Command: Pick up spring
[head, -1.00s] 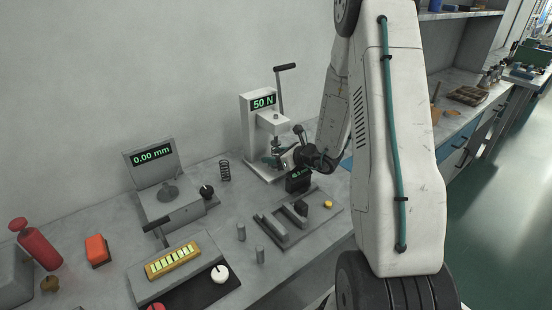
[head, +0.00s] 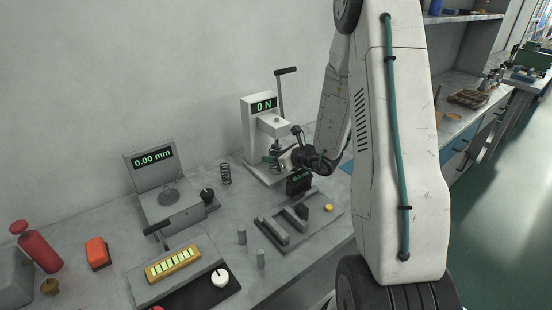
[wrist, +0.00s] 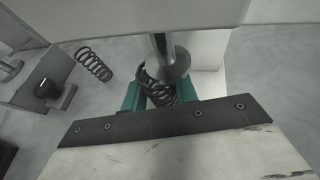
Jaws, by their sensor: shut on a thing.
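My gripper (wrist: 150,97) has teal fingers and is shut on a dark coil spring (wrist: 162,91), which stands under the round steel plunger (wrist: 172,65) of the white press. In the head view my gripper (head: 272,160) reaches into the press (head: 258,125) from the right; the held spring is mostly hidden there. The press display reads 0 N. A second dark coil spring (head: 226,174) stands free on the bench left of the press; it also shows in the wrist view (wrist: 95,64).
A gauge (head: 168,185) reading 0.00 mm stands at left. A grey slotted fixture (head: 290,225) and small steel pins lie in front. A yellow-barred block (head: 174,265), red bottle (head: 38,247) and orange block (head: 97,252) are at front left. The press lever (head: 281,90) rises above.

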